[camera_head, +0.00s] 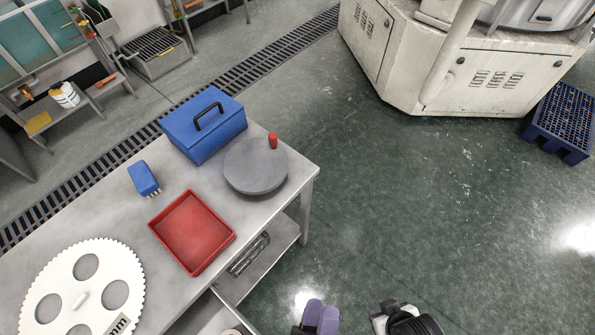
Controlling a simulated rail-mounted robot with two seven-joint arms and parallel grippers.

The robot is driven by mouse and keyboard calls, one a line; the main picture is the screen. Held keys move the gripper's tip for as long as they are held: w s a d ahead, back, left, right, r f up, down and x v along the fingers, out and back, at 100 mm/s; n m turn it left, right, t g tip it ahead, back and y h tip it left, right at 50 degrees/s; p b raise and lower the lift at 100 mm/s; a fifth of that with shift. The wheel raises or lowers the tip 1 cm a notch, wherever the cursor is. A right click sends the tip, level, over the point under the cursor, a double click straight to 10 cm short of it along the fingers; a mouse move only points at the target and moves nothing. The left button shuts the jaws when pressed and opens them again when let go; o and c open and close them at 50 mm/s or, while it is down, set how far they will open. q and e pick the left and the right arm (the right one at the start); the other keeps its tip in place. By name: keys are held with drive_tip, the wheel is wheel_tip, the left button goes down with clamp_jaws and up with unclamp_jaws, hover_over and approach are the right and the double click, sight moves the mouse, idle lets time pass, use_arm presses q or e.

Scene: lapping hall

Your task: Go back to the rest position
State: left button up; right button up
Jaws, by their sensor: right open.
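My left gripper (317,318) shows at the bottom edge as a dark part with purple pads, cut off by the frame. I cannot tell whether it is open or shut. My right gripper (403,321) is just right of it, black and pale, also cut off; it is open. No object is seen in either one. Both are over the green floor, to the right of the grey table (290,190) and apart from it.
On the table are a blue box (190,135), a grey disc (240,175) with a red knob, a red tray (180,215), a small blue block (143,179) and a white toothed wheel (100,252). A large machine (470,85) and blue pallet (562,120) stand behind. Open floor lies between.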

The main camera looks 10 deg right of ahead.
use_arm(q)
drive_tip(key=w+a+r+m+g+p, duration=0.1)
drive_tip(key=a+r+m+g+p, duration=0.3)
drive_tip(key=r+p, duration=0.4)
drive_tip(key=w+a+r+m+g+p, duration=0.2)
drive_tip(key=a+r+m+g+p, duration=0.25)
drive_tip(key=p, duration=0.65)
drive_tip(key=s+a+r+g+y+p, duration=0.2)
drive_tip(key=a+r+g+y+p, duration=0.1)
drive_tip(key=a+r+p, duration=0.4)
drive_tip(key=s+a+r+g+y+p, duration=0.3)
drive_tip(key=a+r+p, duration=0.4)
drive_tip(key=a+p, duration=0.3)
drive_tip(key=shift+s+a+g+y, duration=0.15)
drive_tip(key=shift+a+g+y, duration=0.5)
drive_tip(key=shift+a+y, duration=0.4)
use_arm(e)
wheel_tip(320, 180, up, 39)
use_arm(q)
drive_tip(key=shift+n, duration=0.25)
